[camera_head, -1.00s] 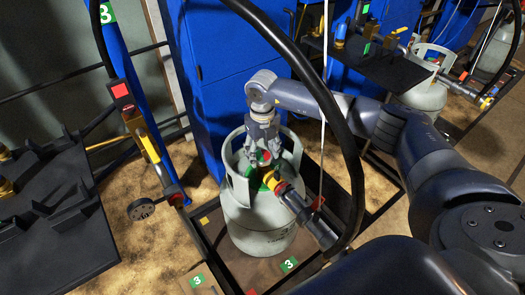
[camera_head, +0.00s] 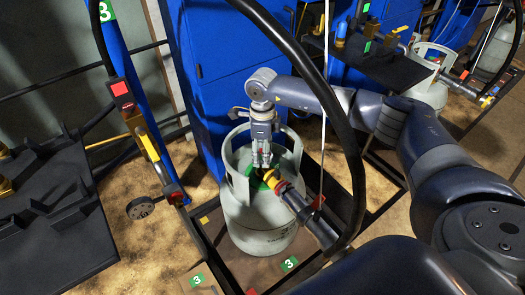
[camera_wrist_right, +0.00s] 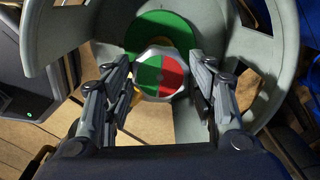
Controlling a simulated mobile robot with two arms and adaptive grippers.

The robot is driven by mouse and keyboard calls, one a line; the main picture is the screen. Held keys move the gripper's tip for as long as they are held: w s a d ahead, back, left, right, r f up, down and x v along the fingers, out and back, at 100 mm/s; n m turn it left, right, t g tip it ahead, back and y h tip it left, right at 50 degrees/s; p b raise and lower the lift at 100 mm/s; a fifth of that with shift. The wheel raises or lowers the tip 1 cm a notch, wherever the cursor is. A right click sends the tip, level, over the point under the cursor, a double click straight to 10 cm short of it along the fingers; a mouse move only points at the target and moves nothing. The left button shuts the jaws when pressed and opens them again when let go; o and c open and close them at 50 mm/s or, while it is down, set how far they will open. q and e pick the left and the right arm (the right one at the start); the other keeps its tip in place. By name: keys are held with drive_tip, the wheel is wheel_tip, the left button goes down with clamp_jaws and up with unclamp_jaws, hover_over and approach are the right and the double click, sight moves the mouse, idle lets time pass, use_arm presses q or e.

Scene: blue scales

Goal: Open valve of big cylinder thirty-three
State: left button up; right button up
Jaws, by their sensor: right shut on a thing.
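A big grey-white gas cylinder (camera_head: 262,222) stands upright on a low platform in the middle of the head view. Its valve, with a green part and a yellow-and-black connector (camera_head: 274,181), sits inside the collar. In the right wrist view the valve knob (camera_wrist_right: 160,75) has a face split into green and red, with a green disc (camera_wrist_right: 160,35) behind it. My right gripper (camera_head: 262,165) points down into the collar; in the wrist view its fingers (camera_wrist_right: 161,80) flank the knob and are shut on it. My left gripper is not in view.
A black hose (camera_head: 352,140) arcs in front of my right arm to the connector. Green labels with a 3 (camera_head: 289,264) mark the platform. A blue cabinet (camera_head: 235,75) stands behind. A black rack (camera_head: 60,235) is at left, and another cylinder (camera_head: 432,80) at right.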

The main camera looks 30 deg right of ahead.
drive_tip(key=shift+n, duration=0.6)
drive_tip(key=n, duration=0.4)
drive_tip(key=shift+b, duration=0.4)
drive_tip(key=shift+n+b, duration=0.3)
drive_tip(key=shift+n, duration=2)
drive_tip(key=o, duration=1)
drive_tip(key=shift+o, duration=0.2)
